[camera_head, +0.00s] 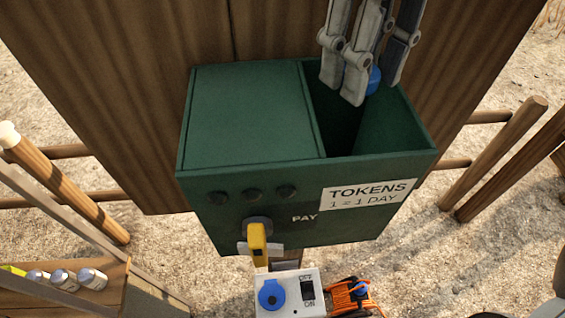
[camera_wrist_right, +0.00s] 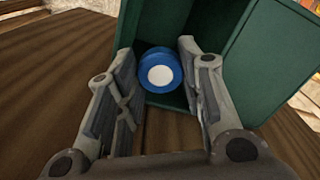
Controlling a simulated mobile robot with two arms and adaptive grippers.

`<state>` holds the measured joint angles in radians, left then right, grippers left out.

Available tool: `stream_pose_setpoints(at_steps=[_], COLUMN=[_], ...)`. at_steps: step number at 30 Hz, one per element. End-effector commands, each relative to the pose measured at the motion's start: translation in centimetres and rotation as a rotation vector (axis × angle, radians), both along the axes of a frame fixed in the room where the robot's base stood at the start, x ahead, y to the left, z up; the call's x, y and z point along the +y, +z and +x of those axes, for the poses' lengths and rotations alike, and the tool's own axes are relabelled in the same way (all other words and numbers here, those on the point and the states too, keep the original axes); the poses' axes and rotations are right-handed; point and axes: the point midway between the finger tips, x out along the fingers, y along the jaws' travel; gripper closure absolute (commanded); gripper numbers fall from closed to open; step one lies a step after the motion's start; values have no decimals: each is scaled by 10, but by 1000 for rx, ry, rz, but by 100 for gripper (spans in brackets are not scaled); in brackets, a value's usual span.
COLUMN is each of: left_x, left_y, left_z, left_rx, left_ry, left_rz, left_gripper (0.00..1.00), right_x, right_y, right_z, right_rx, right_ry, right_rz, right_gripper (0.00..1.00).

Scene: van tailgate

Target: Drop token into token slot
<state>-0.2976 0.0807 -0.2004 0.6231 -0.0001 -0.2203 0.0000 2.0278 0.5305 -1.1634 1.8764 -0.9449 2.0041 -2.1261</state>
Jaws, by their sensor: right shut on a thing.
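The token (camera_wrist_right: 159,74) is a blue disc with a white centre in the right wrist view. A blue edge of it shows between the fingers in the head view (camera_head: 374,80). My right gripper (camera_head: 366,92) is shut on it and points down over the open right compartment of the green token box (camera_head: 250,110). In the right wrist view the fingers (camera_wrist_right: 158,85) flank the token, with the box's dark green walls behind it. The fingers hide part of the opening. The box front carries a white "TOKENS 1 = 1 DAY" label (camera_head: 367,193). My left gripper is not in view.
The box is fixed to a wooden board (camera_head: 120,110). Below are a white switch box (camera_head: 290,293) and an orange cable reel (camera_head: 357,298). Wooden fence rails (camera_head: 500,160) stand at the sides.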

Motion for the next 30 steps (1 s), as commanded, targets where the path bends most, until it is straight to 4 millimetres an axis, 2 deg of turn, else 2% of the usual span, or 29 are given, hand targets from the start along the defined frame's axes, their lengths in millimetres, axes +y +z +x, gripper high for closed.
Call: stream_pose_setpoints(at_steps=[5, 6, 11, 23, 30], left_x=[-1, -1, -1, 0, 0], left_y=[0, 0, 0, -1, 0], left_z=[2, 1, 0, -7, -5], left_rx=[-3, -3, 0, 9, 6], left_ry=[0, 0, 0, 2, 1], left_rz=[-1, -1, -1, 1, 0], left_gripper=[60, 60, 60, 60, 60], right_x=[0, 0, 0, 0, 0], right_y=[0, 0, 0, 4, 30], right_z=[0, 0, 0, 0, 0], right_rx=[0, 0, 0, -1, -2], right_ry=[0, 0, 0, -1, -2], right_rz=[0, 0, 0, 0, -1], right_gripper=[78, 60, 40, 40, 40])
